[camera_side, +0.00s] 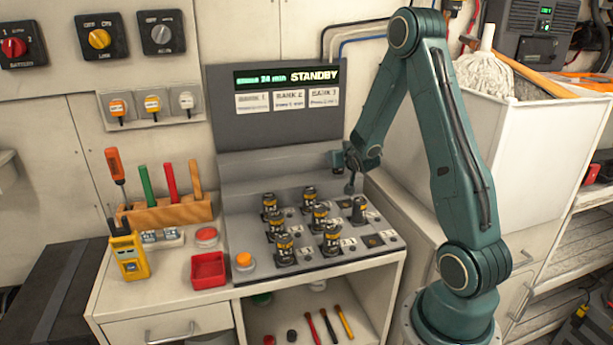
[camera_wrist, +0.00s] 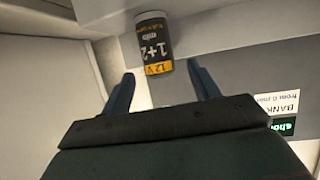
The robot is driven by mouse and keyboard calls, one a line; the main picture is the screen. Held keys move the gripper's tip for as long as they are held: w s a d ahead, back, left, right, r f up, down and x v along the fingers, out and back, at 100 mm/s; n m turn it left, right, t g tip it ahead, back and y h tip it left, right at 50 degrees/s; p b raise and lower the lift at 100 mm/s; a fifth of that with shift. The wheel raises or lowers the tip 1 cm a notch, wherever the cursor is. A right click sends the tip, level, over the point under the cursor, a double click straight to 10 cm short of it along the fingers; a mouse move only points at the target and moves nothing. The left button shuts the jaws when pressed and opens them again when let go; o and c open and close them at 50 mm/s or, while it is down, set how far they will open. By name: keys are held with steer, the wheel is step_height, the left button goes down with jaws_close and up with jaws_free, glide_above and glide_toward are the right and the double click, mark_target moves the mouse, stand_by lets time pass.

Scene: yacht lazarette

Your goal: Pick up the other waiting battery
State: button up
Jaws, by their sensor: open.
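Several dark, yellow-banded batteries (camera_side: 284,248) stand upright on the grey sloped panel (camera_side: 312,270) in the side view. My gripper is open and empty. I cannot tell for certain which battery the wrist view shows.
Flat dark squares (camera_side: 374,240) without batteries are at the panel's right front. A display board (camera_side: 275,110) reading "STANDBY" rises behind the panel. An orange button (camera_side: 244,260), a red tray (camera_side: 208,270) and a tool rack (camera_side: 168,213) are to the left. A white bin (camera_side: 500,130) stands right.

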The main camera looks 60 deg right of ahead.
steer(key=shift+x, duration=2.05)
steer(key=c, duration=1.2)
steer(key=shift+r, duration=0.15)
step_height(320, 180, up, 20)
steer(key=shift+f, duration=0.1)
